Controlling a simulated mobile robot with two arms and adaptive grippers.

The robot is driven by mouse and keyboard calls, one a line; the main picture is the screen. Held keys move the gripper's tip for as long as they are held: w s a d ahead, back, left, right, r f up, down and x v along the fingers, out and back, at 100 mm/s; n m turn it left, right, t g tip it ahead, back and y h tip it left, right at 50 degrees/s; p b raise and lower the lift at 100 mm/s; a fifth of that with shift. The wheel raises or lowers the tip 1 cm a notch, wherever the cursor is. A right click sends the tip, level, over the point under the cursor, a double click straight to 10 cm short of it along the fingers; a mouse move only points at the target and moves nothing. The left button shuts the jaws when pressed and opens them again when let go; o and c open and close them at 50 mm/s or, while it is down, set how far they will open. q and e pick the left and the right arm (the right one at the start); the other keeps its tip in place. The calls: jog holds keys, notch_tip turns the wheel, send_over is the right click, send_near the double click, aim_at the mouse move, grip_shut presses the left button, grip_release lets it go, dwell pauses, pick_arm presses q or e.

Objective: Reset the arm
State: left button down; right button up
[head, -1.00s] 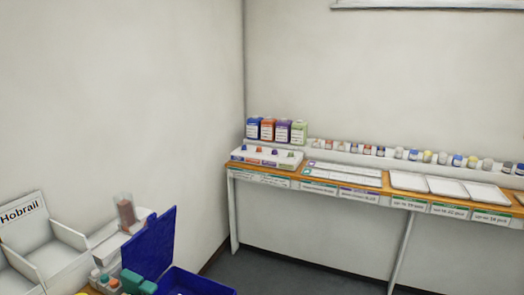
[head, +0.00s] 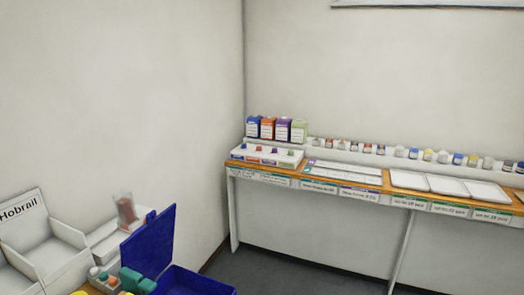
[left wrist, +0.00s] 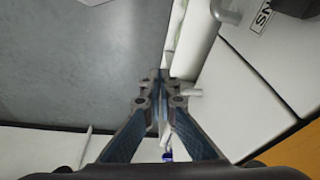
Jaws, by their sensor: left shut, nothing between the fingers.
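My left gripper (left wrist: 160,82) shows in the left wrist view, its two dark fingers closed together with nothing between them. It points over a grey floor (left wrist: 85,65) and beside white surfaces on the right. Neither gripper shows in the head view. My right gripper is in no frame.
In the head view, a blue open-lidded box (head: 155,243) and white bins (head: 40,240) stand at lower left. A clear container with reddish contents (head: 126,211) is behind them. A long wooden-edged table (head: 330,185) with cartons (head: 275,129), jars and trays lines the back wall.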

pick_arm(q)
jog(key=s+f+g+b, duration=0.1)
jog(key=s+f, duration=0.3)
jog(key=f, duration=0.9)
jog(key=s+f+b, duration=0.1)
jog(key=s+f, duration=0.2)
jog(key=f, duration=0.9)
jog(key=s+a+f+g+b, duration=0.1)
jog(key=s+a+f+b, duration=0.1)
jog(key=s+f, duration=1)
jog(key=shift+s+a, duration=0.65)
jog(key=shift+s, duration=0.15)
